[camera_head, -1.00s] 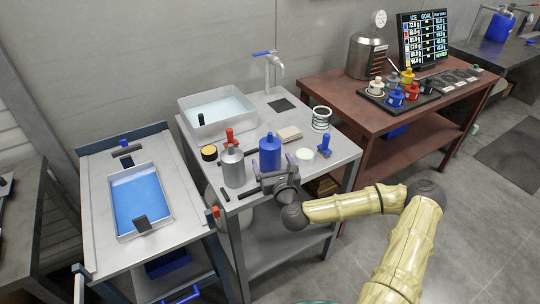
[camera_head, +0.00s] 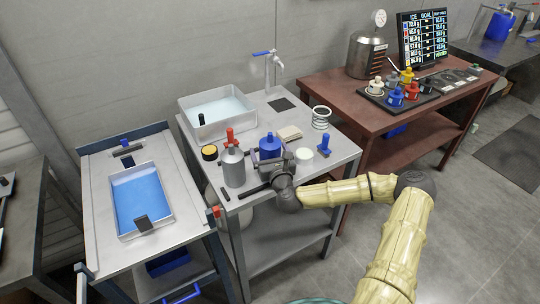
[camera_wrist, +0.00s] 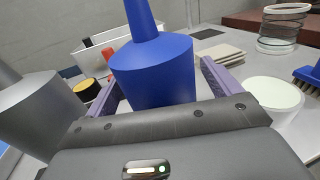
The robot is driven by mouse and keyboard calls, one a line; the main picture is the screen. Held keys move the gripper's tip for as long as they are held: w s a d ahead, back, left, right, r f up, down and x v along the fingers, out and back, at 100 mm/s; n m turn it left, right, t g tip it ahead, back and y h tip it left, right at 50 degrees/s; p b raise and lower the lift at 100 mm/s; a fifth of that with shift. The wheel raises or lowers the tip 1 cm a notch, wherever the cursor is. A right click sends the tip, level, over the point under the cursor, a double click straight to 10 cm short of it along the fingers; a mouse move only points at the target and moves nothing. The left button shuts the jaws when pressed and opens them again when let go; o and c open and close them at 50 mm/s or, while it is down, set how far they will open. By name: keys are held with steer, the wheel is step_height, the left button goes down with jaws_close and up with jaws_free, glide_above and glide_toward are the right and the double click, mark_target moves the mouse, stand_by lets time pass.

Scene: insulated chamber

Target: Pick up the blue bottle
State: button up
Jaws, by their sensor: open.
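The blue bottle (camera_head: 269,146) stands upright on the light grey table (camera_head: 342,158), near its front middle. In the wrist view the bottle (camera_wrist: 153,68) fills the middle, its lower part between the two purple fingers. My gripper (camera_head: 271,160) is at the bottle's front side and hides its lower part in the head view. In the wrist view my gripper (camera_wrist: 158,88) is open, with one finger on each side of the bottle.
A white round dish (camera_head: 304,155) and a blue-handled brush (camera_head: 324,146) are on the right.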

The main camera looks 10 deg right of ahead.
steer(key=c, duration=1.4)
steer(key=shift+o, duration=0.2)
steer(key=shift+r, duration=0.1)
step_height(320, 180, up, 10)
steer(key=shift+f, duration=0.1)
